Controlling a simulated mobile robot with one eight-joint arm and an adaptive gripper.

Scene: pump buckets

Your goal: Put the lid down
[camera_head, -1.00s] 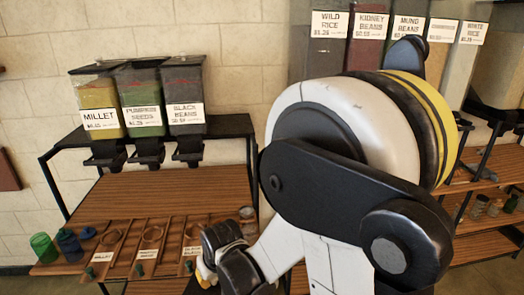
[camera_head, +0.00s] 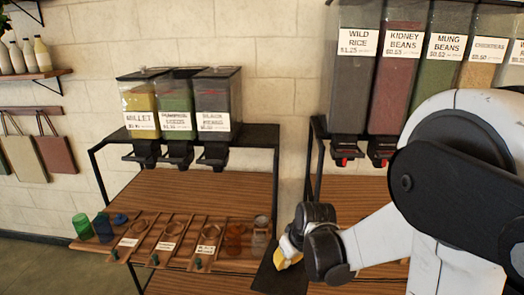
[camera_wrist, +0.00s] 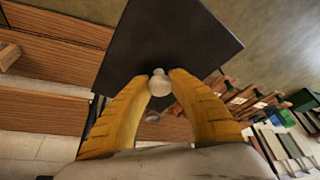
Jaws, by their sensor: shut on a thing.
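The lid is a flat, dark square panel with a small pale round knob. In the wrist view the lid (camera_wrist: 165,40) fills the upper middle, and its knob (camera_wrist: 159,84) sits between the two yellow fingers of my gripper (camera_wrist: 160,85). My gripper is shut on this knob. In the head view the lid (camera_head: 283,280) shows at the bottom middle, just right of the wooden shelf's jars. My gripper (camera_head: 282,262) is above it there, with its fingertips partly hidden. The lid appears held in the air, tilted in the picture.
A wooden shelf (camera_head: 200,192) holds wooden scoop racks (camera_head: 166,240), a green cup (camera_head: 82,226) and small jars (camera_head: 236,238). Millet (camera_head: 139,105), pumpkin seed and black bean dispensers stand above it. Taller dispensers (camera_head: 400,70) stand at right. The shelf's middle top looks clear.

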